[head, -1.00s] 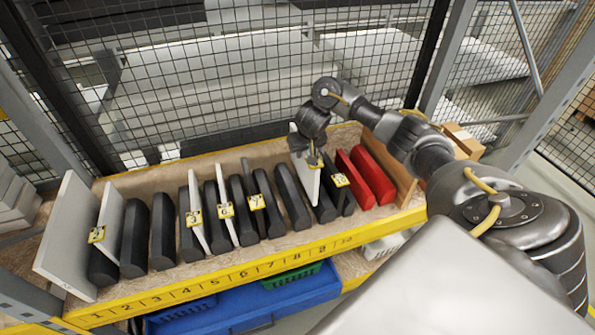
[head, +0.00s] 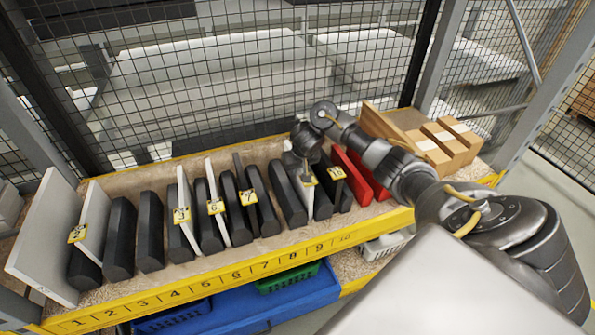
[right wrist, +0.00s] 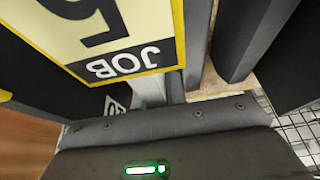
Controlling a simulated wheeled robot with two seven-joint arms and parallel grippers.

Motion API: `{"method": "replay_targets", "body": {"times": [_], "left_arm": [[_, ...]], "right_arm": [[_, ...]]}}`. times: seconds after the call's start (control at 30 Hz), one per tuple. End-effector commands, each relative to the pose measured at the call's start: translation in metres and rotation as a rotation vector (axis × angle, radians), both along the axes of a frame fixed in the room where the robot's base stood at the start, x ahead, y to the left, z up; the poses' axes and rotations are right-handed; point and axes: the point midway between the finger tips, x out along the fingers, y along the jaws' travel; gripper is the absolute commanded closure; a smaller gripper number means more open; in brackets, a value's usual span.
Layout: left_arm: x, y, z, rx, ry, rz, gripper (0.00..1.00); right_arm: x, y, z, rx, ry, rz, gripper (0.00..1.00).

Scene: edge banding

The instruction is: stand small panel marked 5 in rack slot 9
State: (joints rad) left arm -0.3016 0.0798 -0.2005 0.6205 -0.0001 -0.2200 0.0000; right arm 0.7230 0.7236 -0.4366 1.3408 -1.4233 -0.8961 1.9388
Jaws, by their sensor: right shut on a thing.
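The small panel (head: 311,199) is a thin white board with a yellow job label; it stands upright between dark padded dividers, above the front-rail number 9 (head: 319,247). My right gripper (head: 306,165) is shut on its top from above. In the right wrist view the panel's label (right wrist: 125,38) fills the upper left and reads JOB 5 upside down. The panel's lower edge is hidden by the dividers, so I cannot tell if it touches the rack floor. My left gripper is out of view.
The rack's yellow front rail (head: 215,282) carries slot numbers. Other labelled panels stand to the left, and a dark labelled panel (head: 337,186) stands close on the right. Red dividers (head: 352,175) and cardboard boxes (head: 443,145) lie further right. Wire mesh rises behind.

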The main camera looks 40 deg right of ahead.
Motion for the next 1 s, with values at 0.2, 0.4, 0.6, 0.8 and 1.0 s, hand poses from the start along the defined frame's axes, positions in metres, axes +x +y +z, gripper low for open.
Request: {"method": "replay_targets", "body": {"times": [0.2, 0.4, 0.6, 0.8, 1.0], "left_arm": [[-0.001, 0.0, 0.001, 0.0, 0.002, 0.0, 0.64], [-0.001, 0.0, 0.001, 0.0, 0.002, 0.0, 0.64], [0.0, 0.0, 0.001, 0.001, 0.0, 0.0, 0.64], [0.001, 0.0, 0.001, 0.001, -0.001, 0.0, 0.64], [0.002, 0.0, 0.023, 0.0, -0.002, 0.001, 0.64]], "right_arm": [[0.001, 0.0, 0.002, -0.001, -0.003, -0.001, 1.0], [0.0, 0.0, -0.002, 0.0, -0.001, -0.001, 0.77], [0.0, 0.0, -0.002, 0.0, -0.001, -0.001, 0.65], [0.0, 0.0, 0.0, -0.001, -0.002, 0.0, 0.65], [-0.007, 0.002, 0.029, -0.003, -0.003, 0.002, 0.65]]}}
